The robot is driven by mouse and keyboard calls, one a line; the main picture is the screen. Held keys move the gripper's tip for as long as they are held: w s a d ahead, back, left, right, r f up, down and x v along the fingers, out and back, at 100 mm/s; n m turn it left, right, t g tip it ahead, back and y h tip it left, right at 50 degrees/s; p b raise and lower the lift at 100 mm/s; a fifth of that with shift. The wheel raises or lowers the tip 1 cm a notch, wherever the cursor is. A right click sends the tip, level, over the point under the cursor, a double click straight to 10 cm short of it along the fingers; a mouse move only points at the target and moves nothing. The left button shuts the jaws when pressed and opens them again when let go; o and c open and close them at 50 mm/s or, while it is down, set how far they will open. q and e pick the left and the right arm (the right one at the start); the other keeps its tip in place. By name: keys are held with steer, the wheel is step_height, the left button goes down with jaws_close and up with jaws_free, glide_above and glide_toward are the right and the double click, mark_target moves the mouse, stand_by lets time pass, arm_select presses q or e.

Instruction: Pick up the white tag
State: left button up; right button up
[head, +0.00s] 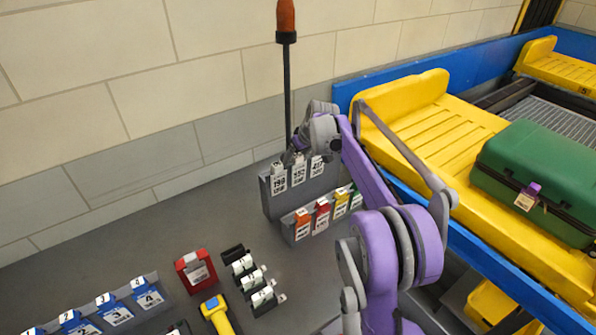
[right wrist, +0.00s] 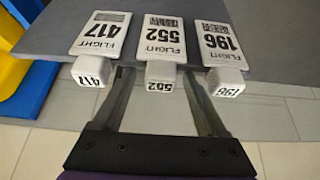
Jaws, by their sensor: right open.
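Three white flight tags stand in a grey rack (head: 272,207) against the wall: tag 196 (head: 279,181), tag 552 (head: 298,176) and tag 417 (head: 317,166). The right wrist view shows tag 552 (right wrist: 164,42) in the middle, tag 417 (right wrist: 100,33) on the left and tag 196 (right wrist: 219,42) on the right. My right gripper (head: 291,157) is at the top of the rack. In the right wrist view my right gripper (right wrist: 157,76) is open, its fingers either side of the 552 end block. Contact cannot be told. My left gripper is not in view.
A lower rack with orange (head: 302,222), red, yellow and green tags stands in front. A black post (head: 287,85) rises behind. Blue numbered tags (head: 116,311), a red holder (head: 196,271) and a yellow device (head: 217,314) lie left. A green suitcase (head: 545,170) sits on a yellow tray (head: 440,122) right.

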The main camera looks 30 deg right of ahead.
steer(key=x, duration=0.3)
steer(key=shift+w, duration=0.1)
steer(key=shift+c, duration=1.4)
jaws_close()
